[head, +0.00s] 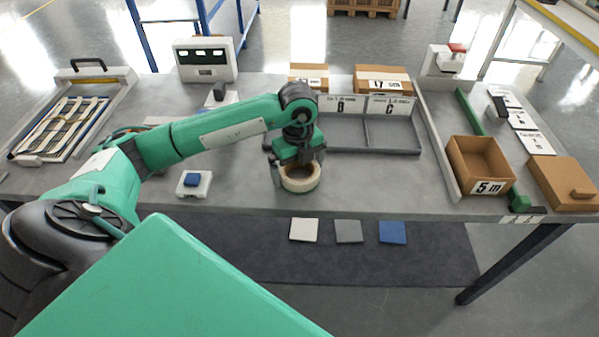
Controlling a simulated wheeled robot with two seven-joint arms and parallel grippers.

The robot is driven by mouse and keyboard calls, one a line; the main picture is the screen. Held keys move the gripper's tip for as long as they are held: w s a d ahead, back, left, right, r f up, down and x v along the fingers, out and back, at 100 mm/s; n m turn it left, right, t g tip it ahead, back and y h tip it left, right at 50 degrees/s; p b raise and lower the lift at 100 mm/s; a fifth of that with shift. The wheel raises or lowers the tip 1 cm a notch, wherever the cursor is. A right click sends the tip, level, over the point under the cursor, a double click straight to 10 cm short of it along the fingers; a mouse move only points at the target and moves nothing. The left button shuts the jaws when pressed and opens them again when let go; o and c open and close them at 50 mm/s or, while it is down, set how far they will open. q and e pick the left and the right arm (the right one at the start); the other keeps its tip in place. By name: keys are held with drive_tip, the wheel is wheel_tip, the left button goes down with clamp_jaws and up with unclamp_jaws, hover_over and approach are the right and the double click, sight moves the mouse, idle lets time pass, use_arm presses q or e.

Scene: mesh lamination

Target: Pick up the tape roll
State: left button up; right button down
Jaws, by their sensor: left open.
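The tape roll (300,184) is a cream-coloured ring with a brown inside. It lies flat on the grey table near its front edge, at the middle of the head view. My left gripper (297,172) points down right over the roll, its fingers open and at the roll's level. One finger shows at the left side of the roll; the other is partly hidden, so I cannot tell whether they touch it. My right gripper is not in view.
Grey bins (392,134) labelled B and C stand behind the roll. A cardboard box (462,160) marked 5 m is to the right. A small white block with a blue top (193,182) is to the left. The table's front edge (380,213) is close.

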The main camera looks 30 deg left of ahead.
use_arm(q)
drive_tip(key=c, duration=0.8)
drive_tip(key=shift+c, duration=0.2)
